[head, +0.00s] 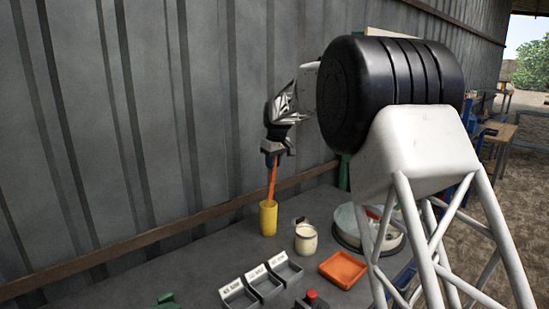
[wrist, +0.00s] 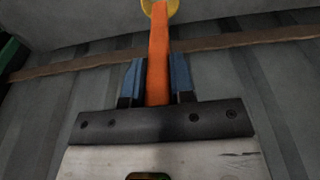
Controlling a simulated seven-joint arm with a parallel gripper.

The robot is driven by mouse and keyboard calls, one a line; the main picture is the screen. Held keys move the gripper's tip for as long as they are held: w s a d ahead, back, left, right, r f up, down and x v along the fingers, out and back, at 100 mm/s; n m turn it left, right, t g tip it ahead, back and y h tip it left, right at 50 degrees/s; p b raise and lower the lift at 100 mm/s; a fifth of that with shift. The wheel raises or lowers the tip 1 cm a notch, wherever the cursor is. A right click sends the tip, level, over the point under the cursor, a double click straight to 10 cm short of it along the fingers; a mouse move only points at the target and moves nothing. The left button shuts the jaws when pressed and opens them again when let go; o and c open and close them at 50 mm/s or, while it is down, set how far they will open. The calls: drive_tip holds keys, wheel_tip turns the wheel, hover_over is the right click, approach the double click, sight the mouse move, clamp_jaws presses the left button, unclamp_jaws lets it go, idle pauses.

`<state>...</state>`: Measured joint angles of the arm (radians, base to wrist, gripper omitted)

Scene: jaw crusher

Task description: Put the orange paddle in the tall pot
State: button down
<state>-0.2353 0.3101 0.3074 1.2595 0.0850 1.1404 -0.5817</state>
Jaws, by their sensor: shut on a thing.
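The orange paddle (head: 272,183) hangs nearly upright from my gripper (head: 272,156). My gripper is shut on its upper end, and in the wrist view the paddle (wrist: 158,55) runs between the two blue-grey fingers (wrist: 158,85). The tall yellow pot (head: 268,219) stands on the grey table close to the wall. The paddle's lower end meets the pot's mouth and appears to be inside it; its tip is hidden. In the wrist view the pot's yellow rim (wrist: 174,6) shows around the paddle's far end.
A cream mug (head: 306,239) stands right of the pot, with a large round pan (head: 346,224) beyond it. An orange tray (head: 343,270), several grey labelled bins (head: 264,283) and a red button (head: 312,295) are nearer. The corrugated wall (head: 150,120) rises close behind the pot.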

wheel_tip(320, 180, down, 12)
drive_tip(key=w+a+g+h, duration=0.1)
drive_tip(key=w+a, duration=0.1)
drive_tip(key=shift+w+a+f, duration=0.2)
drive_tip(key=shift+w+f, duration=0.05)
idle(0.8)
drive_tip(key=c, duration=0.9)
unclamp_jaws()
drive_tip(key=shift+s, duration=0.1)
